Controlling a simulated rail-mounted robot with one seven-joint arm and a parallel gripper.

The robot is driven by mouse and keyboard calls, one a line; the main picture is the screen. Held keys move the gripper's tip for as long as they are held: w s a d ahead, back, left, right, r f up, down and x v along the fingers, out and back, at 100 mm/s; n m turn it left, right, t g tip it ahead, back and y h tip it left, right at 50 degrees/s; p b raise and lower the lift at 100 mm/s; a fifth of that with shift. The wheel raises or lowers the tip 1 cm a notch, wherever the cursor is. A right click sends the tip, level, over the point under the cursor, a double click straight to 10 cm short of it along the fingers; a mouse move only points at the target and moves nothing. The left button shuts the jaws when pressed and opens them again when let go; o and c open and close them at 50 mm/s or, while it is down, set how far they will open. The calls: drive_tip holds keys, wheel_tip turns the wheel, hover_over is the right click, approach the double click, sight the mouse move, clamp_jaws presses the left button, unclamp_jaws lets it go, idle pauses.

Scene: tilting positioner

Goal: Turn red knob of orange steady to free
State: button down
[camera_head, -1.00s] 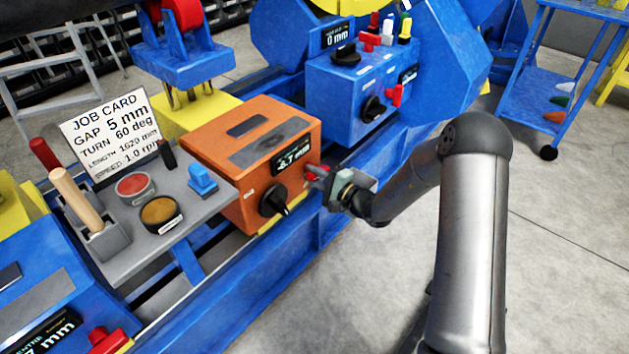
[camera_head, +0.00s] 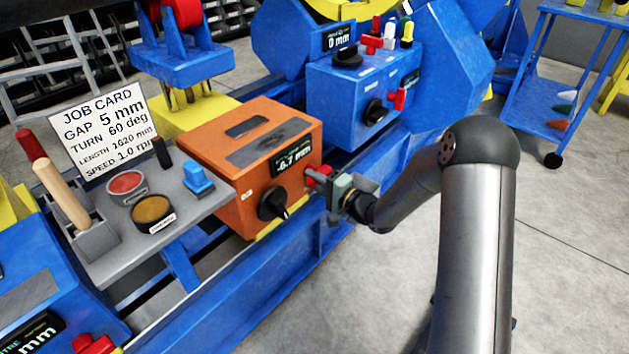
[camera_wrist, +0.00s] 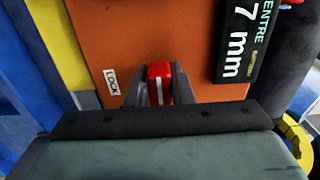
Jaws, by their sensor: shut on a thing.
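The orange steady (camera_head: 258,150) is a box on the blue bed with a black dial (camera_head: 273,203) and a display reading -6.7 mm on its front. Its red knob (camera_head: 318,177) sits at the right end of that face, partly hidden by my gripper (camera_head: 328,184). In the wrist view the red knob (camera_wrist: 160,84) with a white stripe stands between the two grey fingers of my gripper (camera_wrist: 155,90), which are shut on it. A LOCK label (camera_wrist: 111,82) is left of the knob there. A FREE label is not visible.
A blue control box (camera_head: 345,100) with knobs and levers is behind to the right.

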drive_tip(key=shift+w+d+f, duration=0.1)
drive_tip(key=shift+w+d, duration=0.1)
drive_tip(key=shift+d, duration=0.15)
drive_tip(key=c, duration=1.3)
unclamp_jaws()
drive_tip(key=shift+a, duration=0.1)
drive_tip(key=shift+s, duration=0.1)
drive_tip(key=p+v, duration=0.4)
drive_tip(key=v, duration=1.3)
drive_tip(key=shift+s, duration=0.15)
